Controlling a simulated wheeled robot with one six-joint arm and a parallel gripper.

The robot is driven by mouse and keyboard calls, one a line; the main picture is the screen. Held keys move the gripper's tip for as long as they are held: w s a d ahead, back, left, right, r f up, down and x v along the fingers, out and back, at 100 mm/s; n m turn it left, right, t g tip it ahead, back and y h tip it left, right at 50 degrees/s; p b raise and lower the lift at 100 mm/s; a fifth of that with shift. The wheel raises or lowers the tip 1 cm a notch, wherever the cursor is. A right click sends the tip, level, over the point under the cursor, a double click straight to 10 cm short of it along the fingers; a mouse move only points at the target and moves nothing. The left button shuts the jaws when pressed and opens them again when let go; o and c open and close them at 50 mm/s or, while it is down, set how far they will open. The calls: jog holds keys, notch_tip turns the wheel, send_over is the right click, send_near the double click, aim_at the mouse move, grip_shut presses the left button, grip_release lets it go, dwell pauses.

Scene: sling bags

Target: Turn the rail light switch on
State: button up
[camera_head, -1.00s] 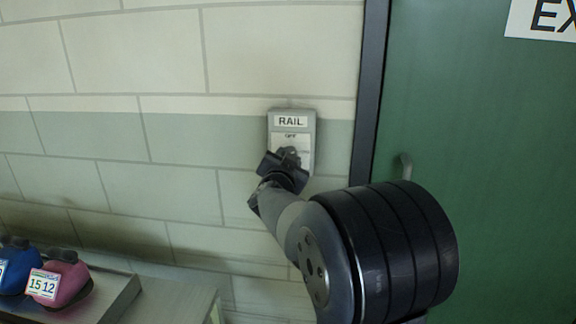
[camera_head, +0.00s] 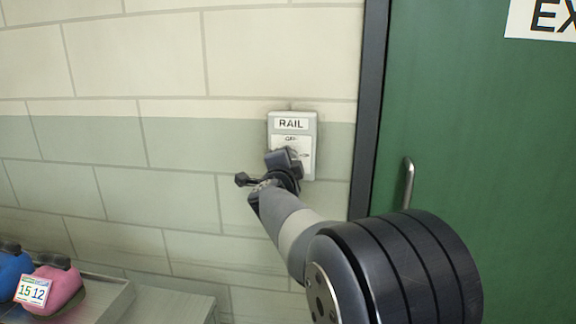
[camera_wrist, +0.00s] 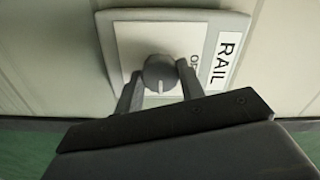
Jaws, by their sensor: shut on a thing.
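The rail light switch (camera_head: 291,124) is a grey wall plate labelled RAIL, with a white inner panel. In the wrist view the plate (camera_wrist: 200,20) lies sideways, and its round dark grey knob (camera_wrist: 159,72) shows a pale pointer line. My gripper (camera_wrist: 158,85) has one finger on each side of the knob and is shut on it. In the head view my gripper (camera_head: 288,160) covers the lower part of the plate and hides the knob. The panel lettering is partly hidden by a finger.
A green door (camera_head: 470,130) with a metal handle (camera_head: 409,183) and dark frame stands to the right. The block wall left of the switch is bare.

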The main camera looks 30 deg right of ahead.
jog(key=shift+f+m, duration=0.1)
jog(key=shift+m, duration=0.2)
dwell(0.4)
jog(key=o, duration=1)
jog(key=v, duration=1.1)
jog(key=shift+w, duration=0.15)
jog(key=x, duration=1)
jog(key=shift+w+d, duration=0.25)
jog(key=shift+d, duration=0.05)
